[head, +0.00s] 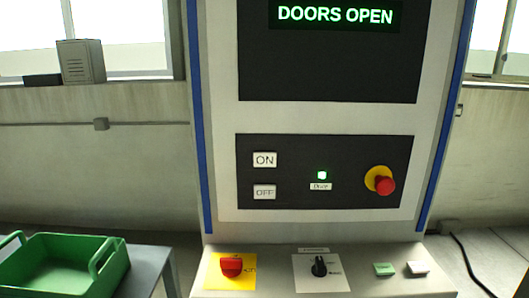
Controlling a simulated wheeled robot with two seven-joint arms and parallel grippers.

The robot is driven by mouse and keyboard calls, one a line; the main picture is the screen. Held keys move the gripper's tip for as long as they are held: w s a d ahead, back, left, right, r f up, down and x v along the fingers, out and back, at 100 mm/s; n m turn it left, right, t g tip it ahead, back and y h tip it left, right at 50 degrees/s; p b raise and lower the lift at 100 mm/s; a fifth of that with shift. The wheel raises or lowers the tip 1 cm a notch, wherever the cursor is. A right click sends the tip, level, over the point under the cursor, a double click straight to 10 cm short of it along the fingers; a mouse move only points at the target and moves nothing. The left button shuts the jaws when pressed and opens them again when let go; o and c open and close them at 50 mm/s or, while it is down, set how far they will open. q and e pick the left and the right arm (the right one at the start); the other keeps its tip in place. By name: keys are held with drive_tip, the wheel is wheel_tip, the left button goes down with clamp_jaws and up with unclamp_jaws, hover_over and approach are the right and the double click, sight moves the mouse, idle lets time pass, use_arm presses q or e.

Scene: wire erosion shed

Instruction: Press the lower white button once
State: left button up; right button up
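A black control panel (300,205) on the light grey machine front carries two white rectangular buttons, one above the other. The upper white button (265,160) reads ON. The lower white button (264,192) reads OFF and sits directly below it. Another small white button (418,268) is on the sloped ledge at the bottom right, beside a green one (384,269). Neither of my grippers is in the head view, and nothing covers the buttons.
A red mushroom button on a yellow disc (380,181) and a lit green lamp (322,175) share the panel. The ledge holds a red rotary switch (231,267) and a black knob (319,266). A display (335,15) reads DOORS OPEN. A green crate (62,264) stands left.

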use_arm(q)
drive_tip(key=shift+a, duration=0.1)
drive_tip(key=shift+s+d, duration=0.1)
drive_tip(key=shift+d, duration=0.4)
drive_tip(key=shift+c, duration=0.2)
drive_tip(key=shift+d, duration=0.1)
drive_tip(key=c, duration=0.6)
clamp_jaws()
drive_tip(key=shift+a, duration=0.45)
